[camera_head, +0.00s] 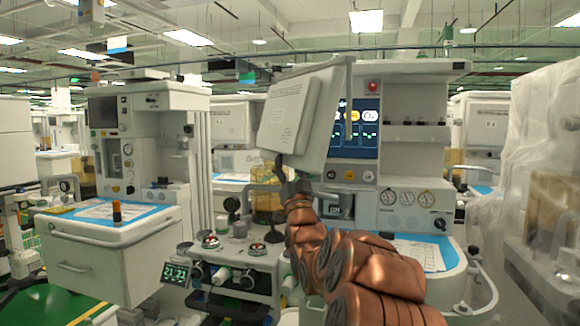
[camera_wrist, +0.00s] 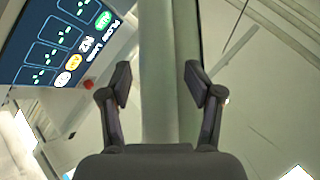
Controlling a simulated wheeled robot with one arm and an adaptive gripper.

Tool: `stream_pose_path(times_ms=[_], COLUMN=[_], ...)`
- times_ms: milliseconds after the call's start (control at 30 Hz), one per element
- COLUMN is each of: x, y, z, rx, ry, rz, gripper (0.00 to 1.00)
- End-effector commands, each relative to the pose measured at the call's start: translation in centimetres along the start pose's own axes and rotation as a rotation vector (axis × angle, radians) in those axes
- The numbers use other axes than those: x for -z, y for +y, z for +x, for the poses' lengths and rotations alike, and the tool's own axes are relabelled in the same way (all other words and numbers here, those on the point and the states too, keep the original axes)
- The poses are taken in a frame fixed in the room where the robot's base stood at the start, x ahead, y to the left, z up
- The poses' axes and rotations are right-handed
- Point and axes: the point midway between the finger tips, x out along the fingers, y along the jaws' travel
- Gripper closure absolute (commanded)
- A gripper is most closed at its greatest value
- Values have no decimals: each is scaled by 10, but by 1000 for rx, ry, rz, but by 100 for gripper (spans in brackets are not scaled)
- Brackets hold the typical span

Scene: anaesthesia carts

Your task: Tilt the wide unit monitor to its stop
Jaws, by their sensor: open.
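The wide unit's monitor (camera_head: 292,112) is a pale, boxy panel, tilted, with its plain back and a label facing the head camera. In the wrist view a pale upright edge (camera_wrist: 172,80), apparently the monitor's, runs between my fingers. My gripper (camera_wrist: 160,84) is open, with one dark fingertip on each side of that edge and small gaps visible. In the head view my gripper (camera_head: 283,170) is a small dark shape at the monitor's lower edge, partly hidden by my copper-coloured arm.
A blue display (camera_head: 360,128) stands behind the monitor on the wide unit; it also shows in the wrist view (camera_wrist: 65,40). Gauges (camera_head: 407,197) and a worktop (camera_head: 425,252) lie right of my arm. Another cart (camera_head: 110,225) stands left, and a plastic-draped stack (camera_head: 545,170) right.

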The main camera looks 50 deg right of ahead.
Motion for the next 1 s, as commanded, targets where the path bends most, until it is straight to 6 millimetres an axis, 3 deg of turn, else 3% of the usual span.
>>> stream_pose_path(times_ms=[367,1000], x=[-2,-2], y=[2,1], z=[-13,-93], rx=[-4,-3], ry=[-7,-5], rz=[0,1], gripper=[38,38])
